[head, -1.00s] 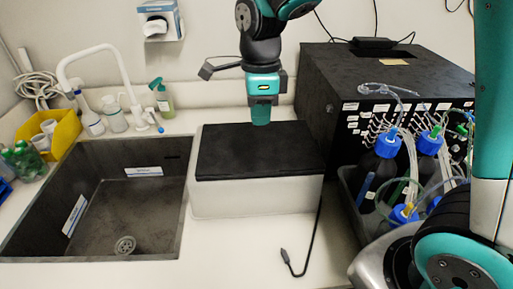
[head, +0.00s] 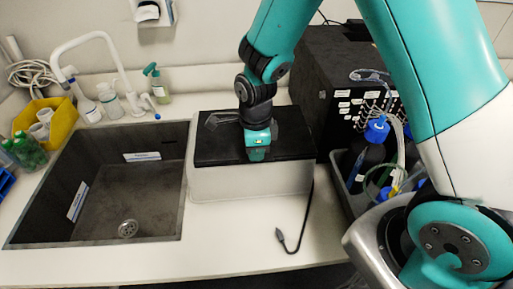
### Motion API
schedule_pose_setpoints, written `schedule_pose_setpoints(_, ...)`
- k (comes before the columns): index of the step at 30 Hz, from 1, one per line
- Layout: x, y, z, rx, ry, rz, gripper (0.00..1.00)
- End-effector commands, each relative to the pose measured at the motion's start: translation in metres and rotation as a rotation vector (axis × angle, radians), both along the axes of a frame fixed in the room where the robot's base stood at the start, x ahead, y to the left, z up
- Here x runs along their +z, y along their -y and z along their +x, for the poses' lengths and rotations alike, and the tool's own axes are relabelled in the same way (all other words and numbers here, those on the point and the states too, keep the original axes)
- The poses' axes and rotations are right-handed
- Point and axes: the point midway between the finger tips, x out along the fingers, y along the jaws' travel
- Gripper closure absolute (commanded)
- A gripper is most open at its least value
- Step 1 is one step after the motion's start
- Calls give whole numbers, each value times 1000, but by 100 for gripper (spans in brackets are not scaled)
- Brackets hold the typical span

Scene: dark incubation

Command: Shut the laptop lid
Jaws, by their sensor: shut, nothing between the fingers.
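A flat black slab (head: 215,152), which looks like the laptop with its lid lying down flat, rests on a white box (head: 225,184) in the middle of the counter. No raised screen or keyboard shows. My gripper (head: 257,155) points down over the slab's front part, right of its middle, with its teal fingers shut and empty. Whether the fingertips touch the slab I cannot tell. My gripper and wrist hide part of the slab's middle and back.
A dark sink (head: 120,200) lies left of the box. A black cabinet (head: 318,75) and blue-capped bottles (head: 376,130) stand to the right. The counter strip before the box is otherwise clear.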

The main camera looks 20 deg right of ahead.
Motion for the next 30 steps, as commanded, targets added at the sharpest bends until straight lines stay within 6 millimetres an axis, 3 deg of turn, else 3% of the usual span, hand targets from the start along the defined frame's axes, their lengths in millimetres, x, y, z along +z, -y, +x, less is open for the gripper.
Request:
schedule_pose_setpoints(8,-2,0,0,0,0,0,100)
schedule_pose_setpoints(15,-22,-1,-3,0,-1,0,100)
schedule_pose_setpoints(25,-22,-1,-5,1,-9,0,100)
schedule_pose_setpoints(30,-4,0,-5,-1,-6,0,100)
